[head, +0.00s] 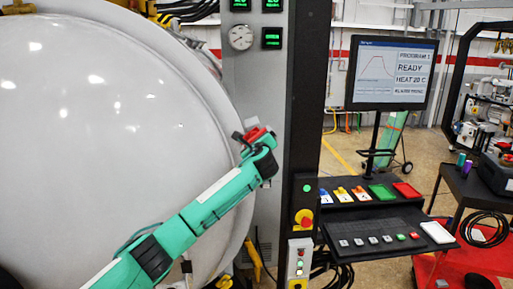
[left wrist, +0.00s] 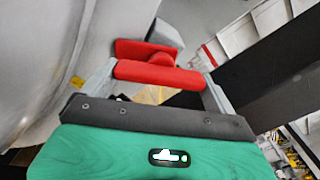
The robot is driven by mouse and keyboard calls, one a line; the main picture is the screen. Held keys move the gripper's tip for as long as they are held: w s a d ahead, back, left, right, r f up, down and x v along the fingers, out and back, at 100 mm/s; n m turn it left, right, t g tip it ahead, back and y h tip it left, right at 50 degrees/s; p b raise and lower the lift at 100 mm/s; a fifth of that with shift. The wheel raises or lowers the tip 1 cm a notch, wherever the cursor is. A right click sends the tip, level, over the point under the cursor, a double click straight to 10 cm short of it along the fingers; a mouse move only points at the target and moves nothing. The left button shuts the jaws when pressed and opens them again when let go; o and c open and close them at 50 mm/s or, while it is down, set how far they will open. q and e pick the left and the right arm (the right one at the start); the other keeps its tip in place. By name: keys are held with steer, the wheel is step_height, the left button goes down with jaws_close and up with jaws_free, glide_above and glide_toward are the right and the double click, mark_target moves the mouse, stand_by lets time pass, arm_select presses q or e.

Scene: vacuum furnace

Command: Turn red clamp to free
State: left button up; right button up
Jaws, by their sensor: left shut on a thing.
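The red clamp (head: 256,132) sits at the right rim of the big pale furnace door (head: 110,120), beside the grey cabinet. It also shows in the left wrist view, where its red bar (left wrist: 158,74) lies across between my two grey fingers, with a red plate (left wrist: 135,48) and a grey block behind it. My left gripper (head: 257,141) reaches up from the lower left and is shut on the red bar. In the left wrist view my left gripper (left wrist: 158,78) has a finger at each end of the bar. My right gripper is not in view.
The grey cabinet (head: 258,85) with a gauge stands right of the door. A dark post (head: 305,90) is close by. Further right are a monitor (head: 391,73), a control desk (head: 375,225) with coloured buttons, and a dark cart (head: 475,190). Open floor lies behind the desk.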

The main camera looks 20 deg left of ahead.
arm_select(q)
steer(key=n+b, duration=0.3)
steer(key=shift+d+f+n, duration=0.1)
steer(key=shift+f+n, duration=0.05)
steer(key=shift+n, duration=0.25)
steer(key=n+b, duration=0.3)
steer(key=shift+n, duration=0.3)
steer(key=n+b, duration=0.2)
steer(key=n, duration=0.1)
steer(key=shift+r, duration=0.2)
steer(key=shift+r+n+b, duration=0.15)
steer(key=shift+n+b, duration=1)
steer(key=shift+n, duration=0.45)
steer(key=o, duration=0.7)
